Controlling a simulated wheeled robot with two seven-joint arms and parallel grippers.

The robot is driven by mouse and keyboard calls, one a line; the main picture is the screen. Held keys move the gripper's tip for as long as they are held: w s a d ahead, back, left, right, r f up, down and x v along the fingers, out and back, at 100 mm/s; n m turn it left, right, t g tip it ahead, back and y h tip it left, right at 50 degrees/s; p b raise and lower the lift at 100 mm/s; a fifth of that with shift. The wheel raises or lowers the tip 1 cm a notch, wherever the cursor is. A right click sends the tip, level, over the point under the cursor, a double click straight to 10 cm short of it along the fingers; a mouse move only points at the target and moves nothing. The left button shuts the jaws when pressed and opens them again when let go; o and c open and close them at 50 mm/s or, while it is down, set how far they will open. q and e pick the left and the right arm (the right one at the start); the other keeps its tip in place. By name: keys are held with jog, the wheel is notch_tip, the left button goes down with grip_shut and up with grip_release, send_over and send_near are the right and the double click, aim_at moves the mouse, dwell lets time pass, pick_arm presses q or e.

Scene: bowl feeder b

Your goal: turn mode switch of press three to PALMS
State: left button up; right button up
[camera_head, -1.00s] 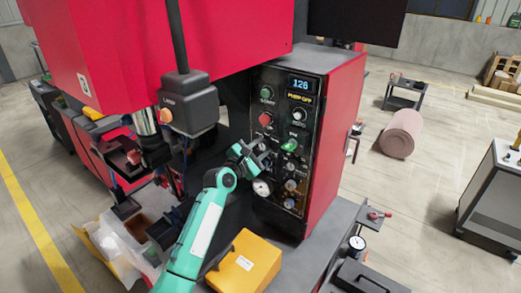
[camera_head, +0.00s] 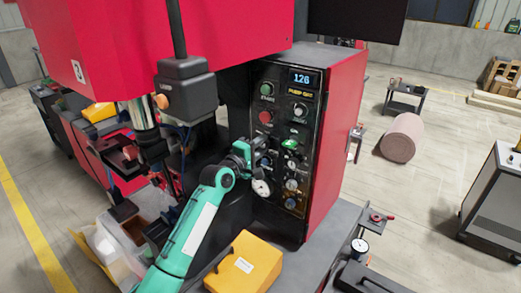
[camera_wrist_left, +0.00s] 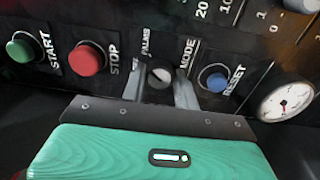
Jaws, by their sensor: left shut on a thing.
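The control panel (camera_head: 283,130) of the red press carries a green START button (camera_wrist_left: 20,49), a red STOP button (camera_wrist_left: 87,58), the MODE switch (camera_wrist_left: 159,75) and a blue RESET button (camera_wrist_left: 214,79). The switch is a small dark round knob with a light mark, with PALMS lettered beside it. My left gripper (camera_wrist_left: 161,84) is shut on the switch, one finger on each side. In the head view my left gripper (camera_head: 263,145) is at the panel below the red button and hides the switch. The pointer's exact setting is unclear. My right gripper is not in view.
A round gauge (camera_head: 261,187) sits below my gripper. A grey box (camera_head: 186,87) with an orange button hangs left of the panel. A yellow box (camera_head: 244,262) lies below my arm. More knobs and a lit green switch (camera_head: 290,144) are close on the right.

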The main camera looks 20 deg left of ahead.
pick_arm(q)
jog(key=shift+m, duration=0.8)
jog(key=o, duration=1)
jog(key=shift+c, duration=0.2)
jog(key=shift+s+b, duration=0.1)
jog(key=shift+b, duration=0.2)
jog(key=shift+s+a+f, duration=0.1)
jog(key=shift+s, duration=0.1)
jog(key=b+v, duration=0.4)
jog(key=v, duration=0.9)
